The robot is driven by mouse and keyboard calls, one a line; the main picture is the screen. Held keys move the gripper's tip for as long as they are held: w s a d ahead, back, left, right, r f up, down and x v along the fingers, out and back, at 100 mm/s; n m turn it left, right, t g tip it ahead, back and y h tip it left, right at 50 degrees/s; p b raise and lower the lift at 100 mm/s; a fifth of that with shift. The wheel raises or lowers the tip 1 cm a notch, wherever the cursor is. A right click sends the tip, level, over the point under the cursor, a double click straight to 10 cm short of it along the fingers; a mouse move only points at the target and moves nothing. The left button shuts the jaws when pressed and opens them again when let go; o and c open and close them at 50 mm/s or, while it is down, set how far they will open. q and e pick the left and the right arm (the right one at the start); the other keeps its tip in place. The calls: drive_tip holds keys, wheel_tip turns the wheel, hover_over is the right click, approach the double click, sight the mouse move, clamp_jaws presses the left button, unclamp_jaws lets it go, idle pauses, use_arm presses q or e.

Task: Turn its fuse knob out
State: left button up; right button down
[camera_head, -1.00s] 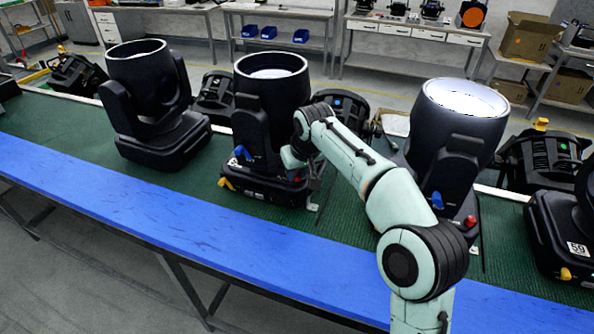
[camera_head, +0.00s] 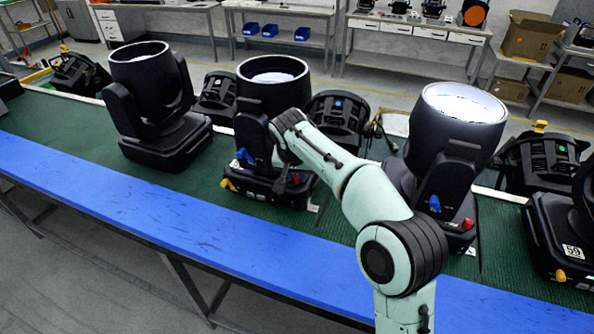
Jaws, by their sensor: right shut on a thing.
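The middle lamp (camera_head: 253,137) is a black moving head standing upright on the green bench mat, with its base facing me. My right arm comes in from the lower right. My right gripper (camera_head: 281,184) is at the front of this lamp's base, pointing down, and is shut on a small part there, apparently the fuse knob. The arm and fingers hide the knob, so I cannot tell how far it is turned. A red part (camera_head: 297,179) shows just right of the fingers. A blue connector (camera_head: 244,156) and a yellow one (camera_head: 228,185) sit at left. My left gripper is not in view.
Another lamp (camera_head: 150,110) stands at left and one (camera_head: 450,140) stands close to the right of my arm. More black fixtures lie behind. The blue front strip (camera_head: 150,205) of the bench is clear.

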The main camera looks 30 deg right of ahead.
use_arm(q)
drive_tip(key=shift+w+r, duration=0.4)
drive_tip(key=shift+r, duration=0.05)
use_arm(e)
drive_tip(key=shift+m+h, duration=0.3)
drive_tip(key=shift+m, duration=0.8)
use_arm(q)
drive_tip(key=shift+p, duration=0.3)
use_arm(e)
drive_tip(key=c, duration=1)
unclamp_jaws()
drive_tip(key=shift+a+r, duration=0.1)
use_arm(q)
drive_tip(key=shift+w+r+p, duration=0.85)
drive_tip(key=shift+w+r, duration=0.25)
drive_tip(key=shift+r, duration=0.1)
use_arm(e)
drive_tip(key=v, duration=1.3)
drive_tip(key=shift+w+r+g, duration=0.2)
drive_tip(key=shift+w+g, duration=0.05)
drive_tip(key=shift+g, duration=0.05)
